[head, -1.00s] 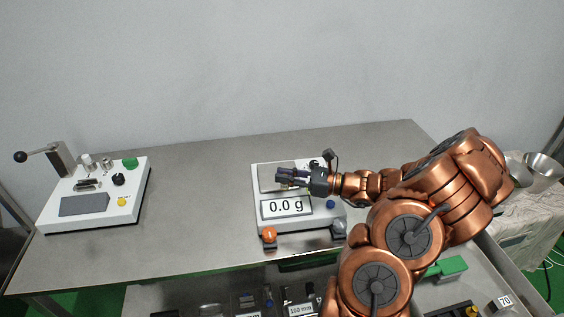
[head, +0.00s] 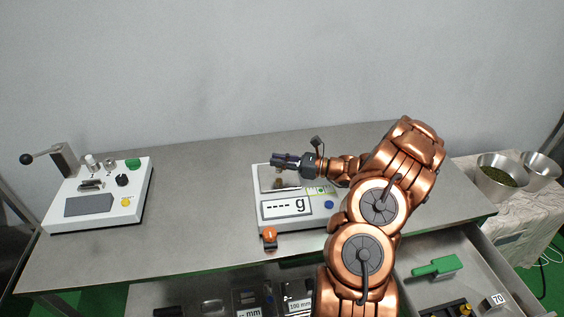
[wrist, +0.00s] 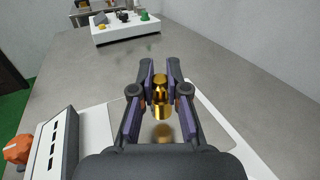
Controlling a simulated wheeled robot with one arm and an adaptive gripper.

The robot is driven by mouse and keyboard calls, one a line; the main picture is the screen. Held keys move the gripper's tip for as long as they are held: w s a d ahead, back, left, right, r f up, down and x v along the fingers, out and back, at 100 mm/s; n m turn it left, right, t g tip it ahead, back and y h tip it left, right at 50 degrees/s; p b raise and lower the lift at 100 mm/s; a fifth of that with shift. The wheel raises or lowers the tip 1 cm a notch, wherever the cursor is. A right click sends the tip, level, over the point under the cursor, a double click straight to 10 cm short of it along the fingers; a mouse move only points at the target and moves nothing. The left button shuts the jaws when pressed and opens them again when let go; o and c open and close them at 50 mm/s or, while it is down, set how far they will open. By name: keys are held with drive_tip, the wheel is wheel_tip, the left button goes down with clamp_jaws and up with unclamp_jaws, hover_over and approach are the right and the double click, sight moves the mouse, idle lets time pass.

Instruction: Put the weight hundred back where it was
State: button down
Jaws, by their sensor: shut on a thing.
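The brass weight (wrist: 160,94) is between the two fingertips of my gripper (wrist: 160,84) in the wrist view. My gripper is shut on it, and its reflection shows in the shiny pan below. In the head view my gripper (head: 276,160) is over the pan (head: 266,184) of the white scale (head: 263,222). The weight appears held above the pan; the exact gap is hard to tell. The scale's display (head: 286,208) reads dashes and "g". No number on the weight is readable.
An orange-topped item (head: 270,236) stands at the scale's front left. A white sealing device (head: 95,200) is at the table's left. Metal bowls (head: 497,180) stand at the right. The middle tabletop is clear.

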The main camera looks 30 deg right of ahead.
drive_tip(key=shift+f, duration=0.9)
drive_tip(key=shift+f, duration=0.15)
drive_tip(key=c, duration=1.2)
unclamp_jaws()
drive_tip(key=shift+s, duration=0.1)
